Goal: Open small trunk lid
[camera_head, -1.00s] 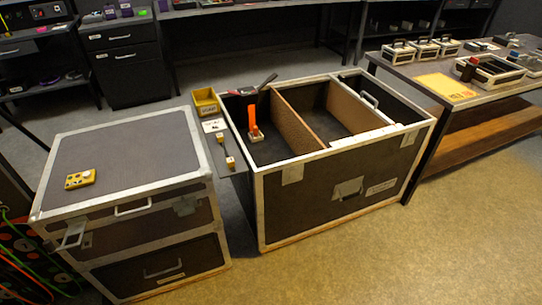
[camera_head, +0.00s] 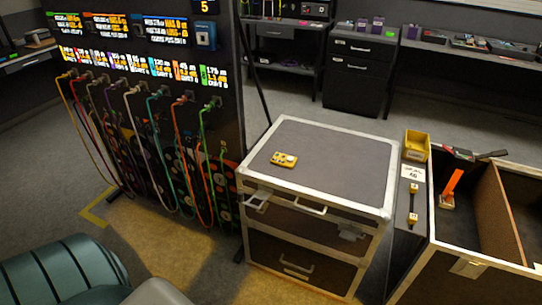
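The small trunk (camera_head: 320,215) stands in the middle of the head view. It is dark with pale metal edging. Its grey lid (camera_head: 325,170) is shut, with a yellow device (camera_head: 284,159) lying on top. A handle (camera_head: 299,207) and latches (camera_head: 257,199) show on the front below the lid edge; the left latch sticks out. A drawer (camera_head: 290,265) with its own handle sits below. Neither gripper can be seen. A dark teal ribbed part and a grey part at the bottom left look like my own body.
A large open trunk (camera_head: 467,265) with brown dividers stands close on the right. A narrow shelf with a yellow bin (camera_head: 416,146) lies between the trunks. A cable panel (camera_head: 150,100) with hanging coloured cables stands at the left. Floor (camera_head: 190,262) is clear in front.

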